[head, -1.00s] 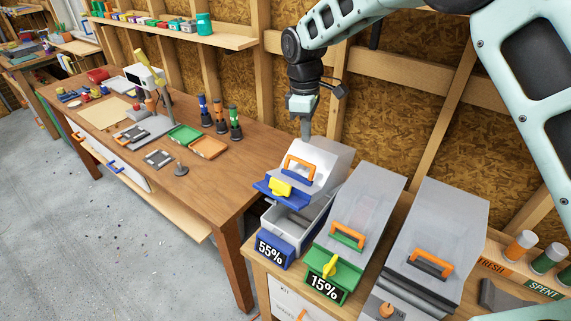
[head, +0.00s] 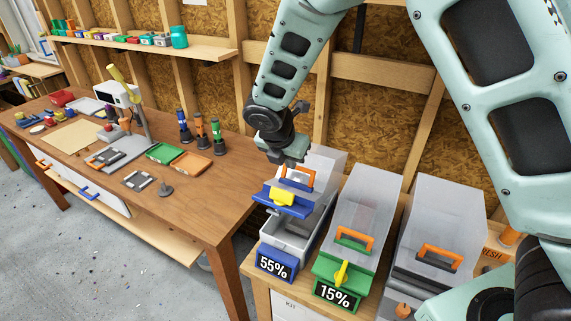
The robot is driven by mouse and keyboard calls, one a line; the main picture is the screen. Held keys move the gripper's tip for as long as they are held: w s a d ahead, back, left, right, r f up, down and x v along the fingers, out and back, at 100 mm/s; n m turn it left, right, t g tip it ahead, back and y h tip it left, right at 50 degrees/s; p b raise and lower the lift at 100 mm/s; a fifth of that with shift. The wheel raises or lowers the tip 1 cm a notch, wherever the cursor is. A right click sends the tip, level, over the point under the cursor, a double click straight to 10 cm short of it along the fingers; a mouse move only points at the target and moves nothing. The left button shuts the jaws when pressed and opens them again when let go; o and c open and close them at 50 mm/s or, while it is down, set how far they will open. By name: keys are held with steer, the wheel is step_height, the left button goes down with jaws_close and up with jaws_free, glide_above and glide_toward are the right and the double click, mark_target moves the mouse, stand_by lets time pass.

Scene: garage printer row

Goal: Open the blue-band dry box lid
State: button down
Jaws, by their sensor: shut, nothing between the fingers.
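The blue-band dry box (head: 275,265) stands at the left of the row of boxes, with a blue front marked 55%. Its grey lid (head: 325,160) is tilted up at the front, and the open grey interior shows below it. The lid carries a blue front band (head: 272,201), a yellow latch (head: 283,197) and an orange handle (head: 299,170). My gripper (head: 296,164) is at the handle's top edge, shut with nothing held. Its fingertips are hard to make out, and I cannot tell whether they touch the handle or lid.
A green-band box (head: 338,288) marked 15%, with its lid down, stands close on the right. Another grey-lidded box (head: 445,205) is beyond it. The wooden workbench (head: 215,205) with trays and tools lies to the left. A stud wall stands close behind.

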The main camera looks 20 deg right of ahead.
mark_target(294, 183)
steer(key=b+x, duration=0.3)
steer(key=x, duration=0.3)
